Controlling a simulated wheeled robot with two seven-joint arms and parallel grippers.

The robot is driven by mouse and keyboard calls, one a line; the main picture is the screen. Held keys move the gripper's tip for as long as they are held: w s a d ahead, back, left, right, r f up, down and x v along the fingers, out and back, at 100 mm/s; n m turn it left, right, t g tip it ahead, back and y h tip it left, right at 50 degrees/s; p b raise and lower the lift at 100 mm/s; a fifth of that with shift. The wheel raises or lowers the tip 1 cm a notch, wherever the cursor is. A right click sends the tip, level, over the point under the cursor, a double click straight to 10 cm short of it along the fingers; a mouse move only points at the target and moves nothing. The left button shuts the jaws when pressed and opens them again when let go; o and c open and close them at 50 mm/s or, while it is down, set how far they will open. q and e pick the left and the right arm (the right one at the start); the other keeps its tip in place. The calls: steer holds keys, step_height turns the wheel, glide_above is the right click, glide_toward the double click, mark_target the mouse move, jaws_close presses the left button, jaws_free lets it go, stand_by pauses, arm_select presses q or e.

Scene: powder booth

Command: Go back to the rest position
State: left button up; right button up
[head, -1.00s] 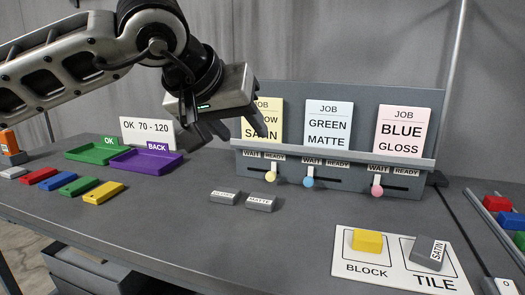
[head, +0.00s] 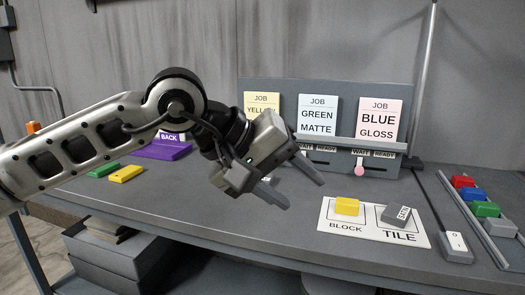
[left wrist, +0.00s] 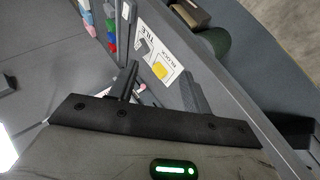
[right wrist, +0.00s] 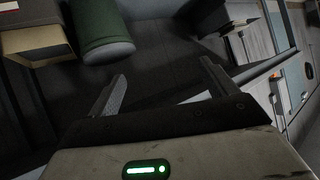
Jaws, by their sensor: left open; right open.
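My left gripper (head: 300,182) is open and empty above the grey bench, left of the white BLOCK/TILE mat (head: 375,238). Its open fingers (left wrist: 160,88) also show in the left wrist view. The yellow block (head: 347,206) lies on the BLOCK side of the mat, and the grey SATIN tile (head: 396,215) lies tilted on the TILE side. My right gripper (right wrist: 165,85) shows only in the right wrist view. It is open with nothing between its fingers, over dark ground.
The purple BACK tray (head: 165,150) is partly behind my left arm. Green (head: 88,171) and yellow (head: 126,174) pieces lie at left. A rack with coloured blocks (head: 466,182) is at right.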

arm_select(q)
steer(key=s+d+n+g+h, duration=0.6)
steer(key=s+n+h, duration=0.2)
steer(key=n+h, duration=0.25)
steer(key=w+a+f+m+t+y+p, duration=0.1)
steer(key=w+a+f+m+t+y, duration=0.15)
steer(key=a+f+m+t, duration=0.55)
steer(key=w+a+f+m+t+y, duration=0.1)
steer(key=w+m+t+y, duration=0.15)
steer(key=m+t, duration=0.65)
steer(key=w+a+f+m+t+y+p, duration=0.1)
steer(key=w+a+f+m+t+y, duration=0.25)
steer(key=m, duration=0.95)
steer(key=s+a+f+n+g+y, duration=0.2)
steer(key=s+f+n, duration=0.3)
steer(key=f, duration=0.3)
steer(key=s+a+f+n+g+y, duration=0.2)
steer(key=s+a+f+n+y, duration=0.1)
steer(key=s+a+f+n, duration=0.2)
steer(key=s+a+f+n+g+y, duration=0.2)
steer(key=s+a+f+n+g, duration=0.1)
steer(key=f+n, duration=0.5)
step_height(320, 180, down, 3)
steer(key=s+a, duration=0.1)
steer(key=s, duration=0.1)
steer(key=shift+s+a+y, duration=0.25)
steer(key=shift+s+y, duration=0.05)
steer(key=shift+s, duration=0.05)
steer(key=shift+f, duration=0.1)
